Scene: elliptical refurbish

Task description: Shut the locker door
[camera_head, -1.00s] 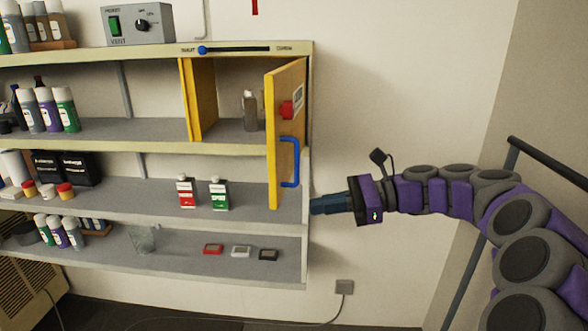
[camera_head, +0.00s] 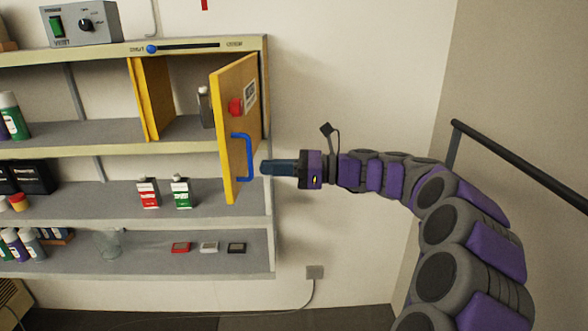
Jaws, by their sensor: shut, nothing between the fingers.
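The yellow locker door (camera_head: 229,160) stands open, hinged on the right side of the locker and swung out from the shelf. It has a blue handle (camera_head: 249,160) and a red round knob (camera_head: 235,107) on its outer face. Inside the locker (camera_head: 180,115) a grey bottle (camera_head: 206,107) is partly hidden by the door. My gripper (camera_head: 264,167) is shut and empty. It points left, just right of the blue handle and close to the door's outer face. I cannot tell whether it touches the door.
The shelf unit (camera_head: 120,212) holds a red-and-white box (camera_head: 148,193), a green-and-white box (camera_head: 181,191) and a glass beaker (camera_head: 108,242). A vent control box (camera_head: 80,24) sits on top. A dark rail (camera_head: 520,166) runs along the right.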

